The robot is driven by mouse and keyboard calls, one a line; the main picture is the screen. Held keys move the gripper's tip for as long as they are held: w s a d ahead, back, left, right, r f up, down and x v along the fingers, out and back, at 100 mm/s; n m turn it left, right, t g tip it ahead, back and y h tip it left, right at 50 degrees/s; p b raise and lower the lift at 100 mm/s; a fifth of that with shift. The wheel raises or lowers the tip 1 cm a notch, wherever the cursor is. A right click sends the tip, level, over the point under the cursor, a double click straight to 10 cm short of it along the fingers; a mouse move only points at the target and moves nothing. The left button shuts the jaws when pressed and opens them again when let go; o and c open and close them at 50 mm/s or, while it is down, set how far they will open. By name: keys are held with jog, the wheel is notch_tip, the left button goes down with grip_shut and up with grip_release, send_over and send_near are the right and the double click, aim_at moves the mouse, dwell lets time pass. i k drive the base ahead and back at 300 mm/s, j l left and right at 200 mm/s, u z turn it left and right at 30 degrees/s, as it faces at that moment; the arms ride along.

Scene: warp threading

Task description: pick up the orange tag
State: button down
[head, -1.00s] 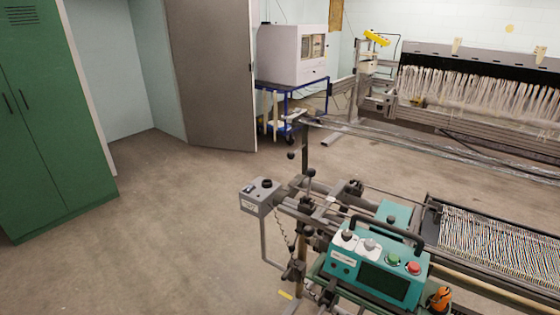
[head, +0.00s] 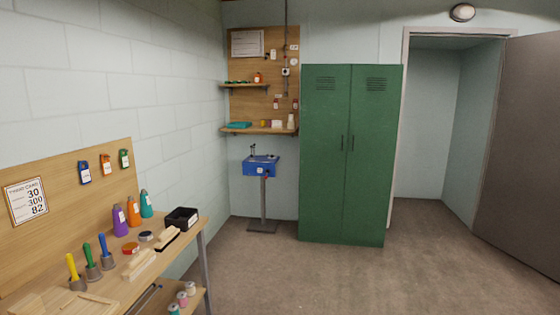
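An orange tag (head: 106,164) hangs on the wooden pegboard at the left, above the workbench. It hangs between a dark blue tag (head: 84,172) on its left and a green tag (head: 124,158) on its right. All three carry small white labels. My gripper is not in this view.
The workbench (head: 108,285) below holds several bottles, brushes, handled tools and a black box (head: 182,217). The floor (head: 330,275) right of the bench is clear, toward an open door (head: 520,150).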

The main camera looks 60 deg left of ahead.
aim_at(106, 166)
jog(key=u, duration=2.7)
jog(key=i+l+u, duration=0.15)
jog(key=i+l, duration=0.35)
jog(key=i+l+u, duration=0.15)
jog(key=i+l, duration=0.3)
jog(key=l, duration=0.1)
